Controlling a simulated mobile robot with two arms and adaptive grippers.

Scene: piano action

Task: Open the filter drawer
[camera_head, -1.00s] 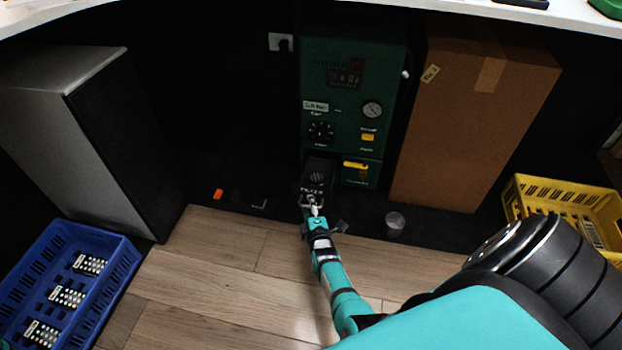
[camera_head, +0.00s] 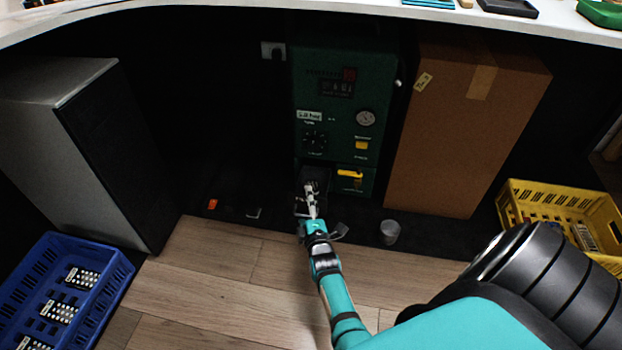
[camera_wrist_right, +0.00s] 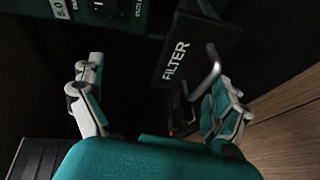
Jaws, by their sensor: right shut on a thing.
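The filter drawer (camera_wrist_right: 190,48) is a black block with white "FILTER" lettering and a bent metal handle (camera_wrist_right: 212,76) in the right wrist view. In the head view the drawer (camera_head: 315,179) sits low on the green machine (camera_head: 340,95); how far it stands out is hard to tell. My right gripper (camera_head: 311,192) is at the drawer front and covers the handle there. In the right wrist view the gripper (camera_wrist_right: 158,88) is on the handle, which lies close to its right finger; the left finger looks well apart from it. My left gripper is out of view.
A grey cup (camera_head: 390,232) stands on the floor right of my right gripper. A cardboard box (camera_head: 455,140) stands right of the machine. A yellow crate (camera_head: 520,198) is at the right, a blue crate (camera_head: 40,262) at the left. The wooden floor in front is clear.

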